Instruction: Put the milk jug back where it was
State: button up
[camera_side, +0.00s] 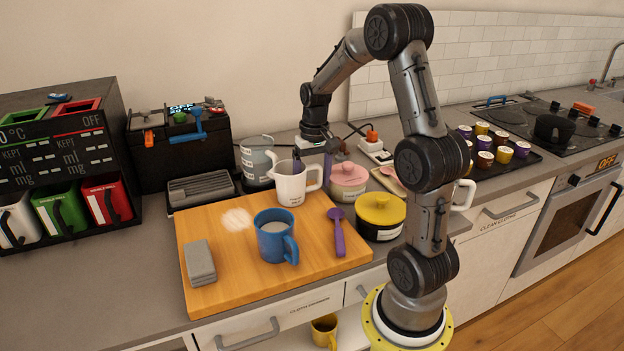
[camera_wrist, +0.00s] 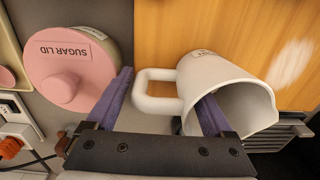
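The white milk jug (camera_side: 291,186) stands upright at the back edge of the wooden board (camera_side: 205,229), its handle toward the right; whether its base fully rests there is hard to tell. In the wrist view the jug (camera_wrist: 235,85) shows its open mouth, with its handle toward the left. My gripper (camera_side: 312,165) is above the jug with its purple fingers spread. In the wrist view, my gripper (camera_wrist: 168,85) has the handle in the gap between its fingers; one finger overlaps the jug's mouth, the other is apart, beside the pink pot. I cannot tell whether either finger touches the jug.
A blue mug (camera_side: 272,240), purple spoon (camera_side: 336,232) and grey block (camera_side: 200,263) are on the board. A pink sugar pot (camera_side: 348,182) and yellow-lidded pot (camera_side: 380,210) stand right of it. A grey pitcher (camera_side: 257,160) and slotted tray (camera_side: 201,188) are behind.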

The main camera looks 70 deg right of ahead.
notch_tip(320, 180, up, 12)
jog(key=shift+s+d+r, duration=0.1)
jog(key=shift+s, duration=0.05)
jog(key=s+a+r+n+t+h, duration=0.1)
jog(key=s+a+n, duration=0.1)
jog(key=a, duration=0.6)
jog(key=s+a+r+n+t, duration=0.1)
jog(key=s+a+r+n, duration=0.1)
jog(key=a, duration=0.5)
jog(key=s+a+f+n+t, duration=0.3)
jog(key=s+a+n, duration=0.1)
jog(key=s+a, duration=0.4)
jog(key=shift+a+f+n+y, duration=0.35)
jog(key=shift+a+n+y, duration=0.05)
jog(key=shift+a, duration=0.1)
